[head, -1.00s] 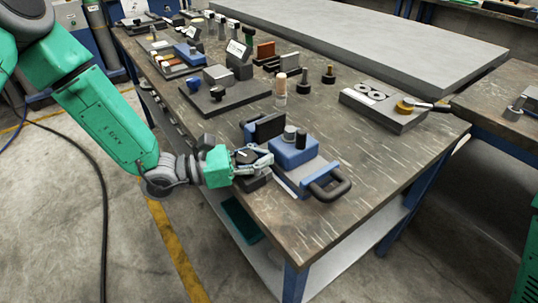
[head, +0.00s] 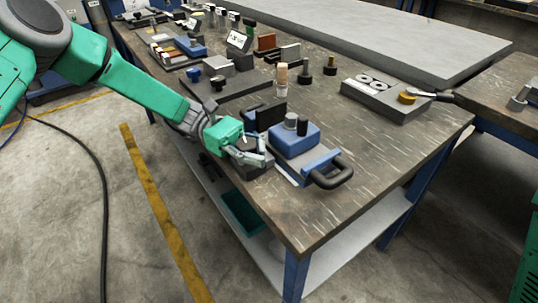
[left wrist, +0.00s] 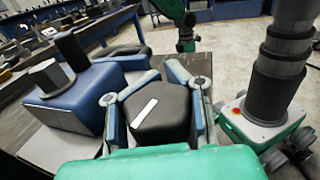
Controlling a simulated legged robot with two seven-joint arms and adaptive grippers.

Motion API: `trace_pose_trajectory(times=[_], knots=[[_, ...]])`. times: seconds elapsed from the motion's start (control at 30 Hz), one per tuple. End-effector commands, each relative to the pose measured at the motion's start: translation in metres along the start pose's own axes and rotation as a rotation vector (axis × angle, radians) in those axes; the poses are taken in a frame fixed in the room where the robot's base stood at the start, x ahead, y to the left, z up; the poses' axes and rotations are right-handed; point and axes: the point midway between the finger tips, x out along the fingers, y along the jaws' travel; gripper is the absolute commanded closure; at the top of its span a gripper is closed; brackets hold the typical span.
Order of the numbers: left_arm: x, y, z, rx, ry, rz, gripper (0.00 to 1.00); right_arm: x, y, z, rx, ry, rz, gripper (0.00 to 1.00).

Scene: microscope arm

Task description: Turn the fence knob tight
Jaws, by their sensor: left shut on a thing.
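The fence knob (left wrist: 162,112) is a dark, chunky knob with a white stripe on top, at the centre of the left wrist view. My left gripper (left wrist: 158,100) is shut on it, with one blue-grey finger on each side. In the head view my left gripper (head: 250,153) is at the table's left edge, beside the blue fixture (head: 294,140), and largely hides the knob. The fixture also shows at the left of the wrist view (left wrist: 85,98), with a black post and a grey cap on top. My right gripper is in neither view.
A black loop handle (head: 332,176) sticks out at the front of the fixture. A grey block with rings (head: 372,98) is at the right, and a wooden-topped post (head: 281,78) stands behind. The front of the table (head: 345,215) is clear.

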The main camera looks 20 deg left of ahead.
Motion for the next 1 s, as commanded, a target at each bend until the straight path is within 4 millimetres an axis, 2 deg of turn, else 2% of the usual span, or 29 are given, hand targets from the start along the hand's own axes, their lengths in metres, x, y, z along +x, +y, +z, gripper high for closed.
trace_pose_trajectory(times=[0.03, 0.5, 1.0], knots=[[-0.008, 0.000, -0.004, 0.001, 0.008, -0.032, 1.00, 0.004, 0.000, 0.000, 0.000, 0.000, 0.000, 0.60], [-0.010, -0.008, -0.002, -0.001, 0.008, -0.369, 1.00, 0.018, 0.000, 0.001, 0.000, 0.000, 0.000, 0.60], [-0.010, -0.009, 0.001, 0.000, 0.009, -0.465, 1.00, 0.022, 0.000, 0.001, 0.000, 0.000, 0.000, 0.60]])
